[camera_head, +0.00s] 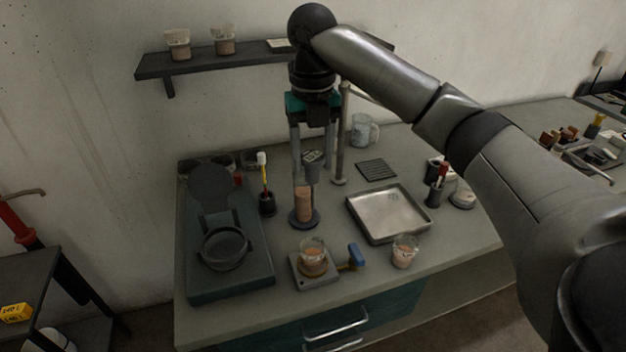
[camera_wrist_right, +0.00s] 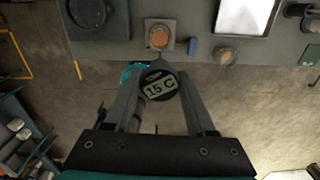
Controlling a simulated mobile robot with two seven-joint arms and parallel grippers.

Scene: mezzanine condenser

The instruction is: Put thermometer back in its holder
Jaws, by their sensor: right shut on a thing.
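The thermometer has a round dark head with a grey display. In the right wrist view, the thermometer (camera_wrist_right: 160,87) reads "15 C" and sits between the fingers of my right gripper (camera_wrist_right: 163,75). In the head view, my right gripper (camera_head: 312,150) points down and is shut on the thermometer (camera_head: 312,158), held above the bench. Its lower end is hard to make out. A small dark holder (camera_head: 267,206) with a yellow and white tool stands to the left. Another dark holder (camera_head: 433,196) with a red-topped item stands to the right. I cannot tell which holder is the thermometer's. My left gripper is out of view.
In front are a beaker (camera_head: 313,262) on a small plate device and another beaker (camera_head: 404,252). A metal tray (camera_head: 388,213) lies right; a dark green apparatus (camera_head: 230,275) is left. A shelf (camera_head: 215,62) is on the wall.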

